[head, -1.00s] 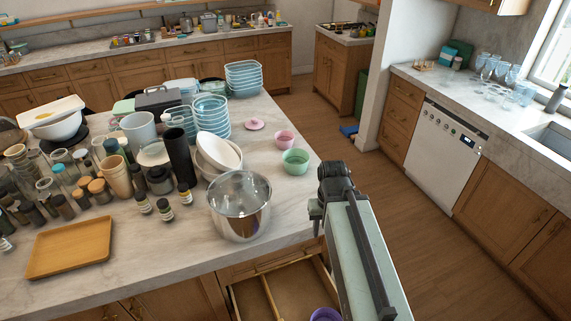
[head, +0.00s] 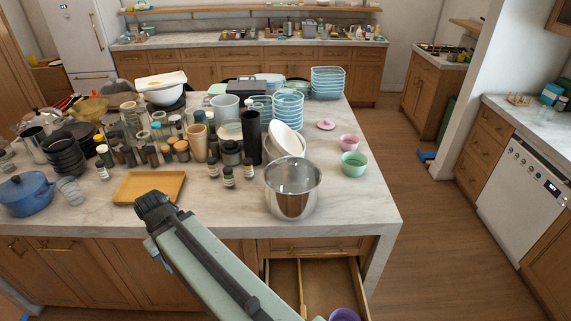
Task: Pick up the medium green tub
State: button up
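The green tub (head: 354,164) is a small round open tub. It stands upright near the right edge of the island top, right of the steel bowl, and appears empty. A smaller pink tub (head: 349,143) stands just behind it. A purple tub (head: 344,314) shows partly at the bottom edge, in the open drawer. My arm reaches up from the bottom of the view, and its dark end joint lies over the front edge of the island, well left of the green tub. I see no gripper fingers.
A large steel bowl (head: 292,188) stands left of the green tub, with a tilted white bowl (head: 286,139) behind it. Bottles, jars and a wooden tray (head: 149,187) crowd the left. An open drawer (head: 326,285) juts out below. Floor right of the island is clear.

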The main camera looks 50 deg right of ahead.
aim_at(354, 163)
jog(key=u, duration=1.35)
jog(key=k, duration=2.35)
jog(key=z, duration=0.55)
jog(key=i, duration=1.5)
jog(key=u, duration=0.05)
